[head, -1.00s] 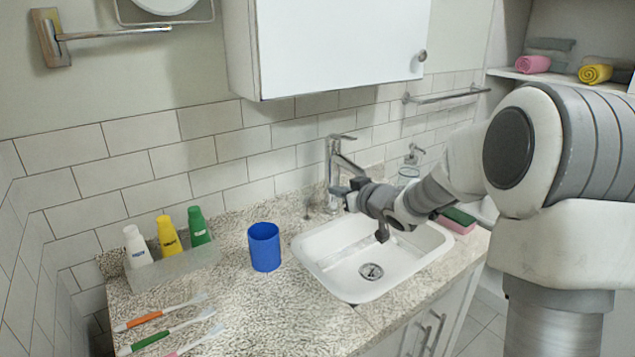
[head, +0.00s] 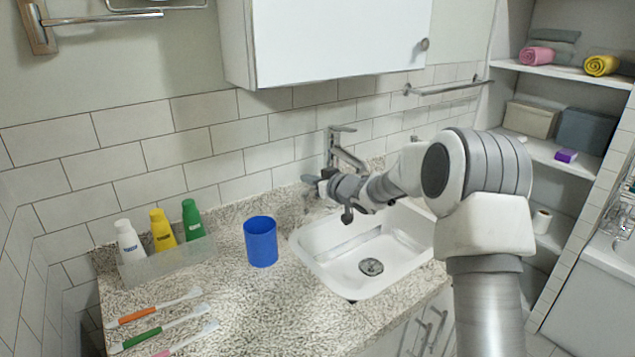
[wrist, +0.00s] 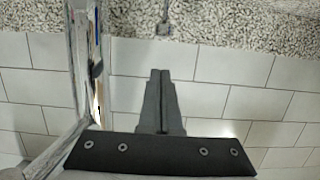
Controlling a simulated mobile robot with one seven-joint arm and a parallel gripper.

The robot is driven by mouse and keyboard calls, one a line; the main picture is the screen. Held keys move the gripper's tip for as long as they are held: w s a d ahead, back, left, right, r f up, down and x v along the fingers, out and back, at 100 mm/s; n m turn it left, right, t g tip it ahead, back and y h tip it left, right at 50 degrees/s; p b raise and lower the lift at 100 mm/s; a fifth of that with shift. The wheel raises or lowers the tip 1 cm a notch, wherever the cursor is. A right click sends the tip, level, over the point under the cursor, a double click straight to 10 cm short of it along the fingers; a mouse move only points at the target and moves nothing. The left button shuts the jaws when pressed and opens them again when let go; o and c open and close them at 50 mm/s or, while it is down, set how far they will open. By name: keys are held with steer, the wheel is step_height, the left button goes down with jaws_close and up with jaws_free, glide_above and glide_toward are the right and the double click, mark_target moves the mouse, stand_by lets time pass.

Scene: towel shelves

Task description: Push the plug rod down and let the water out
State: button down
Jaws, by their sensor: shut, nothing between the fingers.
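The plug rod (wrist: 164,27) is a thin grey rod with a small knob, standing from the counter; it shows at the top middle of the wrist view. In the head view the rod is small and hard to make out beside my gripper (head: 309,181), left of the faucet. My gripper is shut and empty; in the wrist view its fingertips (wrist: 160,73) point toward the knob with a visible gap in the picture. The white sink (head: 322,262) has a round drain plug (head: 371,267) in its floor. I cannot tell the water level.
The chrome faucet (head: 345,150) stands close beside my gripper and runs along the left of the wrist view (wrist: 85,60). A blue cup (head: 261,242), a tray of bottles (head: 165,262) and toothbrushes (head: 160,328) are on the counter's left part. The cabinet (head: 330,45) hangs above.

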mark_target(305, 198)
steer(key=shift+d+f+b, duration=0.1)
steer(key=shift+f+b, duration=0.2)
steer(key=shift+f, duration=1.2)
steer(key=shift+f+b, duration=0.65)
steer(key=shift+f, duration=0.95)
